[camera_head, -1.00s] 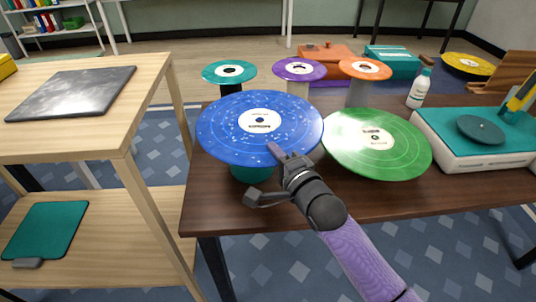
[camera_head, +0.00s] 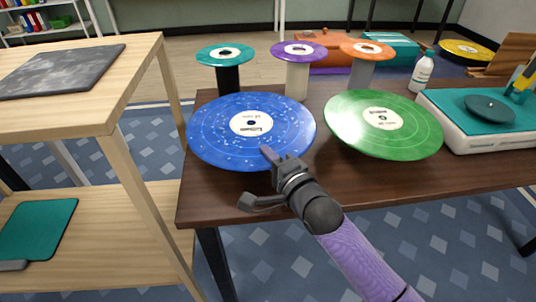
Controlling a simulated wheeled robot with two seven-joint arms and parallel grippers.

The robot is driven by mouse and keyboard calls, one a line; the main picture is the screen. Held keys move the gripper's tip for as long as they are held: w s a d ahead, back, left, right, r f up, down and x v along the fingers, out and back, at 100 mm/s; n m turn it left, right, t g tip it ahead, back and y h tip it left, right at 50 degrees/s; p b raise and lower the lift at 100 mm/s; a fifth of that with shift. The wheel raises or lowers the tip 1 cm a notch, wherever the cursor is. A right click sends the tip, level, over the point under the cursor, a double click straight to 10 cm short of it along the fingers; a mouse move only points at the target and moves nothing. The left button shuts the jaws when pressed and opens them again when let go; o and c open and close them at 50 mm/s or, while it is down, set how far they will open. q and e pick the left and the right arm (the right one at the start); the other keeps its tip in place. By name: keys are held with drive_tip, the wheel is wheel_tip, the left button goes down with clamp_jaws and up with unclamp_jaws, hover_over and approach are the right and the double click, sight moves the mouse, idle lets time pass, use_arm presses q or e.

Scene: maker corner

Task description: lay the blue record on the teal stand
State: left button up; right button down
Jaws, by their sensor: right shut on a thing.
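The blue record (camera_head: 215,140), speckled with a white label, is at the left of the dark table. My right gripper (camera_head: 272,158) is shut on its near right edge, and the record looks roughly level. No teal stand shows under the record now; whatever is below it is hidden. I cannot tell whether the record touches anything beneath. A small teal disc (camera_head: 206,54) on a black post stands behind it. My left gripper is not in view.
A green record (camera_head: 410,135) lies close to the right of the blue one. Purple (camera_head: 287,47) and orange (camera_head: 356,46) discs on posts stand behind. A white bottle (camera_head: 422,73) and a turntable (camera_head: 470,136) are at the right. A light wooden shelf (camera_head: 120,105) is at the left.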

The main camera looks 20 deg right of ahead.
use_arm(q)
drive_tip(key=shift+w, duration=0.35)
use_arm(e)
drive_tip(key=shift+r+p, duration=0.1)
drive_tip(key=shift+p, duration=0.25)
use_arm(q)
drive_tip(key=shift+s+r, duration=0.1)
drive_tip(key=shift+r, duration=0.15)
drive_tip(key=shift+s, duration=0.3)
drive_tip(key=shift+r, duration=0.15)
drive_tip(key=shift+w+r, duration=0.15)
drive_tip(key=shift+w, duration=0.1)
